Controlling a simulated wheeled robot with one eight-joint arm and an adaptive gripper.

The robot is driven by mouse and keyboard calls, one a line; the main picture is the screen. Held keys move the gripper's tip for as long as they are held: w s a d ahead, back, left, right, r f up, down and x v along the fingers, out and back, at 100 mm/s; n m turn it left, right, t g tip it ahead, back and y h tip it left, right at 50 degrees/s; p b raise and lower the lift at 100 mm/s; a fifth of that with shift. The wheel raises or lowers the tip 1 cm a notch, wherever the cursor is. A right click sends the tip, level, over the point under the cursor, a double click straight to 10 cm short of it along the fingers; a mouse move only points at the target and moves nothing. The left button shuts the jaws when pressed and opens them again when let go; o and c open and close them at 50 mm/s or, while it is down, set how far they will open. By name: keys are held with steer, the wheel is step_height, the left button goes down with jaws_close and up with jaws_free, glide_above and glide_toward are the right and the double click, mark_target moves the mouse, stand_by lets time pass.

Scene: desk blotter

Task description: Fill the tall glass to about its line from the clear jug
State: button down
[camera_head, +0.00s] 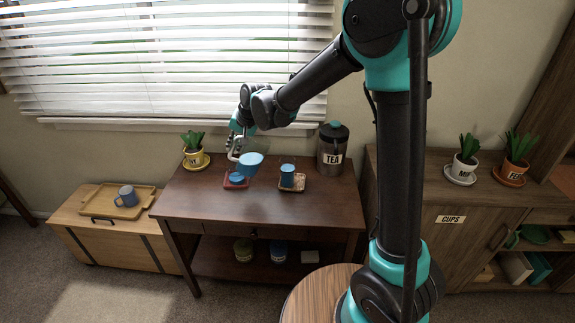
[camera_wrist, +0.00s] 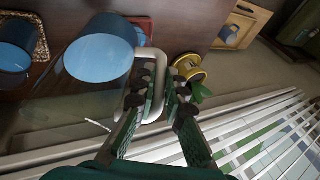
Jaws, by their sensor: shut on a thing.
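My gripper (camera_head: 238,147) is shut on the pale handle of the clear jug (camera_head: 249,162), which holds blue liquid. The jug is above the left part of the dark desk; its tilt is hard to tell. In the wrist view the fingers (camera_wrist: 160,84) close around the handle beside the jug's round blue liquid surface (camera_wrist: 98,58). A blue-filled glass (camera_head: 288,176) stands on a patterned tan coaster and shows in the wrist view (camera_wrist: 14,54). Another blue vessel (camera_head: 236,178) is on a red coaster (camera_head: 230,185), partly behind the jug. I cannot tell which is the tall glass, and no line is visible.
A dark TEA canister (camera_head: 332,150) stands at the desk's back right. A yellow-potted plant (camera_head: 194,156) is at its back left corner, close to my gripper in the wrist view (camera_wrist: 188,72). Window blinds (camera_head: 170,60) are behind. The desk's front (camera_head: 270,215) is clear.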

steer(key=shift+s+a+f+n+t+h+b, duration=0.2)
steer(key=shift+a+f+h+b, duration=0.15)
steer(key=shift+a+h, duration=0.4)
steer(key=shift+s+a+f+n+t+h+b, duration=0.1)
steer(key=shift+a+f+n+t+h+b, duration=0.15)
steer(key=shift+a+h, duration=0.45)
steer(key=shift+s+a+f+n+t+h+b, duration=0.2)
steer(key=shift+a+f+h, duration=0.25)
steer(key=shift+h, duration=0.5)
